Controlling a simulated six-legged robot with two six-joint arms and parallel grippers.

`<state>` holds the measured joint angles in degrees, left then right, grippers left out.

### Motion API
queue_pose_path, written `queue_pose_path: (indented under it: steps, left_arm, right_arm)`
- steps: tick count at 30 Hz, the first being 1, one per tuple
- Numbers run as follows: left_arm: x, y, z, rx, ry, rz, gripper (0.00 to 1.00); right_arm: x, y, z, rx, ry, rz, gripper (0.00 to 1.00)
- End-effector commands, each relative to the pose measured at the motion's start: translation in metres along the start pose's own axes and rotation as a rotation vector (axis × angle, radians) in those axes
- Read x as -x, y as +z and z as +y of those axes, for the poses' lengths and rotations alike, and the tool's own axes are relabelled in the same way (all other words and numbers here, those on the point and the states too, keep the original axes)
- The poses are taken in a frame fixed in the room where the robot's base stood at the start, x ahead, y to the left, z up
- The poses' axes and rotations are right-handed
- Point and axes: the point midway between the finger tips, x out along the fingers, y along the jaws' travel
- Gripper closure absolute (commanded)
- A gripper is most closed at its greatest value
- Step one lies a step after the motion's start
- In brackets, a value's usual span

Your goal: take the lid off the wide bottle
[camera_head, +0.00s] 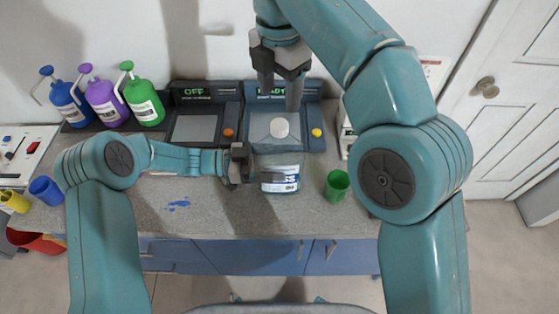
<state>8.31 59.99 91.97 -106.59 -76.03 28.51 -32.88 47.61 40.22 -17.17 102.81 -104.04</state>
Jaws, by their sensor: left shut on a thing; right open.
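The wide bottle (280,180) is clear with a white and blue label and stands near the middle of the counter. My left gripper (240,163) is shut on its left side.
A green cup (337,185) stands right of the bottle. Blue, purple and green pump bottles (142,100) stand at the back left, beside an "OFF" device (195,127). A blue cup (45,189) and yellow cup (15,201) are far left. Counter in front is mostly clear.

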Motion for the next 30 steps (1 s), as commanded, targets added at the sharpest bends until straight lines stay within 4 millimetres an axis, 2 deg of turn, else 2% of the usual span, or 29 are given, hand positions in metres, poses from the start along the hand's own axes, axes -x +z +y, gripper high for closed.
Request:
queue_pose_path:
  steps: [4, 8, 30]
  left_arm:
    - [-0.0001, 0.0004, 0.0004, 0.002, 0.001, 0.000, 1.00]
    - [-0.0001, 0.0004, 0.0003, 0.001, 0.001, 0.000, 1.00]
    - [-0.0001, 0.0006, 0.0005, 0.002, 0.001, -0.001, 1.00]
  right_arm:
    - [-0.0001, 0.0000, 0.0000, -0.121, 0.000, 0.000, 0.40]
    - [-0.0001, -0.0001, -0.0001, -0.396, 0.000, 0.000, 0.40]
    - [0.0008, 0.0002, -0.0001, -2.438, 0.000, 0.000, 0.40]
